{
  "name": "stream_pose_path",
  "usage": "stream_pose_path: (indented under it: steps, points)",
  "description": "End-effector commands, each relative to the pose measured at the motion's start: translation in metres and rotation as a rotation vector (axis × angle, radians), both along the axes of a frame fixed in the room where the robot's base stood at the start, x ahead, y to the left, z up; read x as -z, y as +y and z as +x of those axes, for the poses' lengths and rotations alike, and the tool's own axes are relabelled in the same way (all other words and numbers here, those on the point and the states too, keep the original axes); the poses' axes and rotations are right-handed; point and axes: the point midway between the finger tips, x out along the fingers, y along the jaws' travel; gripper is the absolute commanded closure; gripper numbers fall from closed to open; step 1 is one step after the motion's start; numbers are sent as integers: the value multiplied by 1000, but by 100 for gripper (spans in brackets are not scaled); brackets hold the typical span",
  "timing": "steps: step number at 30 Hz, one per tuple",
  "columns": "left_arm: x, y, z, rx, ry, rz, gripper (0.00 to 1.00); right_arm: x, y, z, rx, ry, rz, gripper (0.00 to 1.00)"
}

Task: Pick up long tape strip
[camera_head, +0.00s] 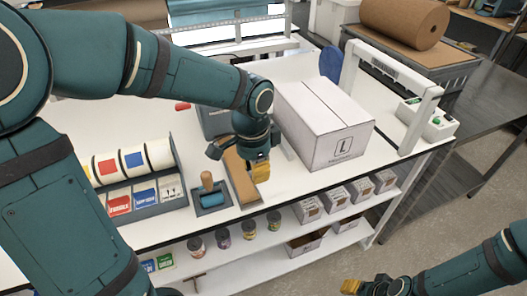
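A long tan-brown strip (238,184), which looks like the tape strip, lies on the white table in a narrow slot or holder just right of the wooden-handled roller. My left gripper (260,170) points down at the strip's right side, near its upper end. Its yellow fingertip overlaps the strip's edge in the picture; whether it touches cannot be told. The other fingertip is hidden, so its opening is unclear. My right gripper (358,287) is at the bottom edge, low in front of the table and away from the strip. It is partly cut off, and its opening is unclear.
A white carton (322,125) stands close right of my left gripper. The roller (210,190) and a rack of label rolls (130,165) stand left. A white frame (398,85) stands at the table's right end. A shelf below (270,262) holds small boxes and jars.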

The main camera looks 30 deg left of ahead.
Motion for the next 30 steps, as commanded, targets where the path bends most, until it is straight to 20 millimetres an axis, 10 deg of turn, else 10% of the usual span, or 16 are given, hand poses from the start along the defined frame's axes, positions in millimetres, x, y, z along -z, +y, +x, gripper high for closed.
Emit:
stream_pose_path:
  steps: [6, 30]
  points:
    - [-16, 13, -9, 29, 12, 30, 83, 2, 0, -1, -2, 2, 0, 53]
    - [90, 14, -12, 27, 16, 29, 83, 28, 2, -9, -16, 20, 5, 53]
